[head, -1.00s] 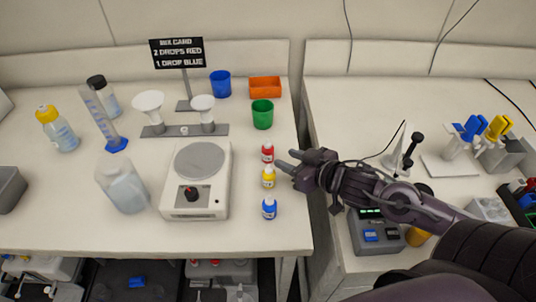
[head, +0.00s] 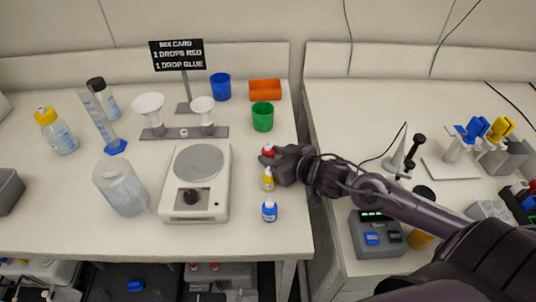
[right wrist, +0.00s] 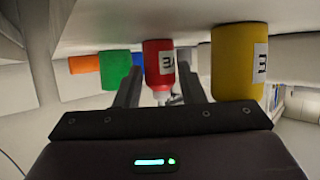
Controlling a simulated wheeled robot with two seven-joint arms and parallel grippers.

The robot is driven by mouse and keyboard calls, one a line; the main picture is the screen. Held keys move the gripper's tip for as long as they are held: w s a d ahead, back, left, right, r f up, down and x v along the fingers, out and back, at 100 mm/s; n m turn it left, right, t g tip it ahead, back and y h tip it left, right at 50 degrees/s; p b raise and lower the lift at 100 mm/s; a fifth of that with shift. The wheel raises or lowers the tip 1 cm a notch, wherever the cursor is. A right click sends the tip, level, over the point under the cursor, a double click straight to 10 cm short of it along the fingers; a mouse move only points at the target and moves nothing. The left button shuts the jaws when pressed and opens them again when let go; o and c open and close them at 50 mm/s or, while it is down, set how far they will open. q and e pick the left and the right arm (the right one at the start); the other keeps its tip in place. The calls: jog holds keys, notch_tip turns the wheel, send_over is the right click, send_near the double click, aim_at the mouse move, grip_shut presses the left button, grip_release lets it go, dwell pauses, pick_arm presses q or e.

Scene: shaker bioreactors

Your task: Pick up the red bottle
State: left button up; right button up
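In the right wrist view, which is upside down, the red bottle (right wrist: 158,62) stands between the two fingers of my right gripper (right wrist: 160,75). The fingers are apart, with narrow gaps seeming to show beside the bottle. My left gripper is not in view.
A yellow bottle (head: 268,180) stands close in front of the red one, beside my right gripper, and a blue bottle (head: 269,211) stands further forward. A green cup (head: 262,117) is behind. A scale (head: 196,185) stands to the left. A gap separates the two benches.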

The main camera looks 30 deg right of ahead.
aim_at(272, 152)
jog(key=shift+c, duration=0.4)
jog(key=c, duration=0.5)
notch_tip(272, 152, up, 20)
jog(key=p, duration=0.4)
jog(key=shift+p, duration=0.35)
jog(key=shift+w+a+r+m+h, duration=0.3)
jog(key=shift+a+r+m+h, duration=0.25)
jog(key=shift+a, duration=0.65)
jog(key=shift+w+a+r+m+h, duration=0.3)
jog(key=shift+a+r+m+h, duration=0.25)
jog(key=shift+a, duration=0.6)
jog(key=shift+w+a+r+m+h, duration=0.35)
jog(key=shift+a+h, duration=0.25)
jog(key=shift+a, duration=0.6)
